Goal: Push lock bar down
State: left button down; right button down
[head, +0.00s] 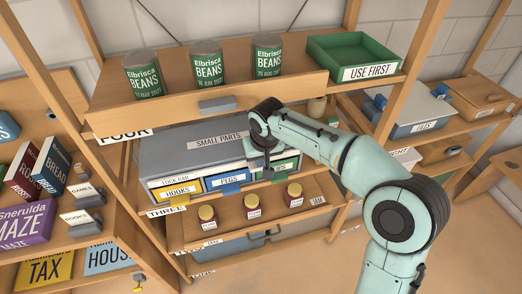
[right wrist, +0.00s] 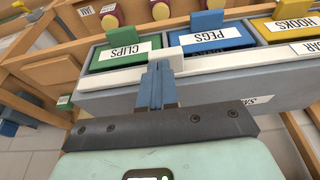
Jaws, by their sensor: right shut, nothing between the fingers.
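A grey small parts cabinet (head: 190,150) stands on the shelf marked three. The pale lock bar (head: 214,172), with its label at the left end, runs along the cabinet's upper front edge, above the yellow hooks, blue pegs and green clips drawers. In the right wrist view the lock bar (right wrist: 255,55) appears upside down, with a white block (right wrist: 190,52) on it near the fingertips. My right gripper (head: 266,172) is shut and empty at the bar, between the pegs and clips drawers; contact is unclear. The arm hides part of the clips side. My left gripper is out of view.
Several jam jars (head: 252,205) stand on a ledge below the cabinet. The shelf above (head: 180,110) holds bean cans and a green use-first tray (head: 352,55). Wooden posts (head: 398,70) flank the bay. Books stand at the left.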

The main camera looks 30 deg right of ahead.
jog(key=shift+f, duration=0.45)
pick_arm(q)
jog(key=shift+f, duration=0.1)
